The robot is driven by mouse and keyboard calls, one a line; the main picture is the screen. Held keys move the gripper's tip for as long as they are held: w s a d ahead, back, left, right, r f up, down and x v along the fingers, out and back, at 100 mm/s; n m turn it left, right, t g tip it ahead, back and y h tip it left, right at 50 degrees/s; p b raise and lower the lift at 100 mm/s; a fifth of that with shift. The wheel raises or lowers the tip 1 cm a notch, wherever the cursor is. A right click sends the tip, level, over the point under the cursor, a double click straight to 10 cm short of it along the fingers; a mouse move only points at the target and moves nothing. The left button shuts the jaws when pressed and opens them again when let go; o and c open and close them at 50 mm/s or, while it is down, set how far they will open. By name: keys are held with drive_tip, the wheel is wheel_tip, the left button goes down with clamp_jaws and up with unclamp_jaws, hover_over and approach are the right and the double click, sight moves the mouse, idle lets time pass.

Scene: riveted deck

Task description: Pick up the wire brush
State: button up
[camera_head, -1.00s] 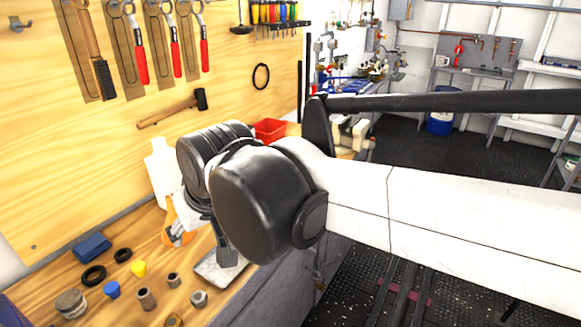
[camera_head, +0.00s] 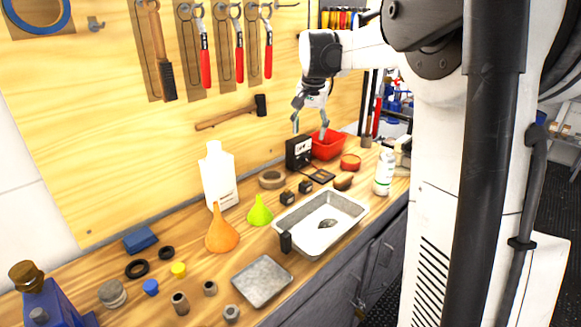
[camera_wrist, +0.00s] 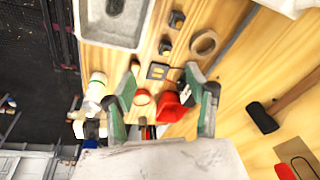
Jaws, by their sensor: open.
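A tool with a wooden handle and a dark, brush-like head (camera_head: 160,52) hangs upright on a brown backing on the wooden wall panel, at upper left in the head view. It looks like the wire brush, though its bristles are too small to make out. It is not seen in the wrist view. My gripper (camera_head: 310,129) is open and empty, pointing down over the far end of the bench, well to the right of that tool. In the wrist view my gripper (camera_wrist: 161,77) has its two fingers spread above the red bin (camera_wrist: 173,110).
Pliers with red handles (camera_head: 238,62) hang beside the brush, with a hammer (camera_head: 230,113) below. The bench holds a metal tray (camera_head: 318,222), an orange funnel (camera_head: 221,232), a white jug (camera_head: 218,176), a white bottle (camera_head: 384,172) and a black meter (camera_head: 299,152). The panel's lower left is bare.

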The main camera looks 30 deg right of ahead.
drive_tip(key=w+d+f+m+g, duration=0.1)
drive_tip(key=w+d+f+m, duration=0.35)
drive_tip(key=d, duration=0.75)
drive_tip(key=m+g, duration=0.1)
hover_over(344, 177)
drive_tip(key=d, duration=0.1)
wheel_tip(344, 177, down, 10)
drive_tip(key=shift+y, duration=0.4)
wheel_tip(344, 177, down, 8)
drive_tip(key=shift+d+f+p, duration=0.1)
drive_tip(key=shift+f+p, duration=0.15)
drive_tip(key=shift+p, duration=0.05)
drive_tip(key=shift+w+a+f, duration=0.1)
drive_tip(key=shift+a+f, duration=0.1)
drive_tip(key=shift+f, duration=0.55)
drive_tip(key=shift+a+f, duration=0.15)
drive_tip(key=shift+f, duration=0.6)
drive_tip(key=shift+w+a+f, duration=0.1)
drive_tip(key=shift+a+f, duration=0.1)
drive_tip(key=shift+f, duration=1.05)
clamp_jaws()
drive_tip(key=shift+r, duration=0.15)
